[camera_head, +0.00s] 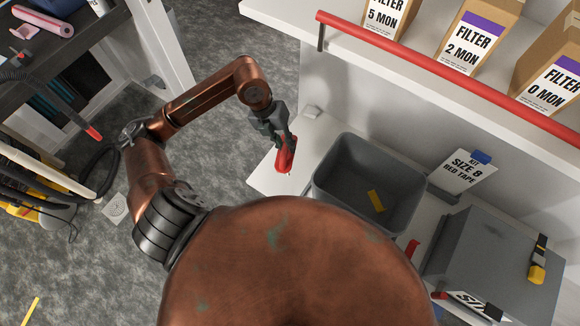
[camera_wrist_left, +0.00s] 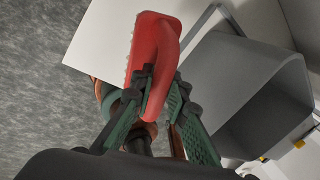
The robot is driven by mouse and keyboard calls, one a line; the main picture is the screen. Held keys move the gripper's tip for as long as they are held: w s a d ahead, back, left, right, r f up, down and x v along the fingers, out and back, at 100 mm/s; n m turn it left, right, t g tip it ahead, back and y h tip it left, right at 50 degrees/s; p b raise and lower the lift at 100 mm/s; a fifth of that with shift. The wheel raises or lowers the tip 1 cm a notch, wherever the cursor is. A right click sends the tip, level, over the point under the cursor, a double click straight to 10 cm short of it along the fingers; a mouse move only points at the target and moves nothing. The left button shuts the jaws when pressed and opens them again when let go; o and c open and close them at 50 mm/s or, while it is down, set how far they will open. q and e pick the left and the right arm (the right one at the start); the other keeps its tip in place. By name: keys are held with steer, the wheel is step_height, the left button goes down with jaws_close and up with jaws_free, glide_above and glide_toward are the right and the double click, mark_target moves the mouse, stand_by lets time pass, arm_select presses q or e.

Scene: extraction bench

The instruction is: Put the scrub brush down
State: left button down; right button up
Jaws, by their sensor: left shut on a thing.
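The red scrub brush (camera_head: 286,154) is held in my left gripper (camera_head: 277,138), which is shut on it. In the head view the brush hangs over the white bench top (camera_head: 268,178), left of the grey bin. In the left wrist view the brush (camera_wrist_left: 152,50) sits between the fingers of the gripper (camera_wrist_left: 158,90), with pale bristles along its left side. I cannot tell whether the brush touches the bench. My right gripper is not in view.
A grey open bin (camera_head: 338,160) holds a yellow item (camera_head: 376,201). A closed grey box (camera_head: 500,262) stands to its right. Above is a shelf with a red rail (camera_head: 440,68) and filter boxes (camera_head: 480,38). Bare bench lies left of the bin.

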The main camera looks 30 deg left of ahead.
arm_select(q)
step_height(320, 180, down, 6)
steer(key=shift+f+p, duration=0.1)
steer(key=shift+p, duration=0.45)
steer(key=shift+w+d+f, duration=0.1)
steer(key=shift+f, duration=0.15)
step_height(320, 180, down, 4)
steer(key=shift+r+p, duration=0.2)
steer(key=shift+p, duration=0.1)
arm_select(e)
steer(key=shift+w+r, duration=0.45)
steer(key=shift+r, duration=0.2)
arm_select(q)
steer(key=shift+f, duration=0.2)
steer(key=c, duration=1.9)
jaws_free()
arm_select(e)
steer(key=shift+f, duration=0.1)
arm_select(q)
steer(key=shift+r, duration=0.1)
